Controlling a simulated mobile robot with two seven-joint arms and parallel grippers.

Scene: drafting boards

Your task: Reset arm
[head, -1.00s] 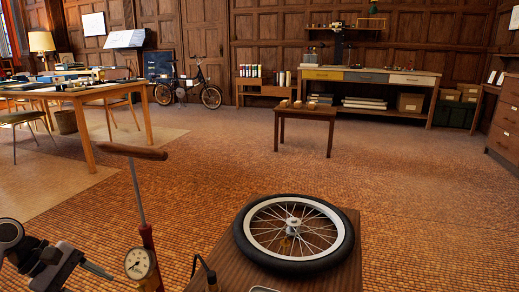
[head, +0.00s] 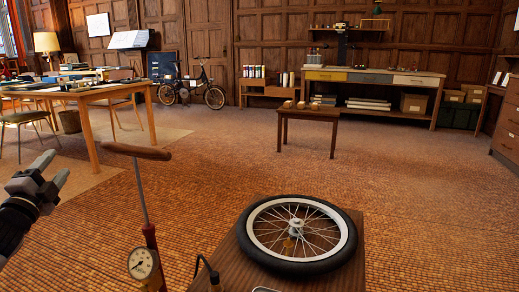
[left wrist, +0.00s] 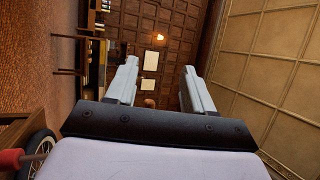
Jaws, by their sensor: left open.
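My left gripper (head: 52,178) is at the left of the head view, raised above the floor and to the left of the bicycle pump. Its fingers are apart with nothing between them. My right gripper is not in view.
A floor pump (head: 146,232) with a wooden handle and gauge stands just right of my left gripper. A spoked wheel (head: 297,262) lies on a low wooden bench (head: 228,262). A drafting table (head: 112,93) stands at the left. Floor beyond the bench is open.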

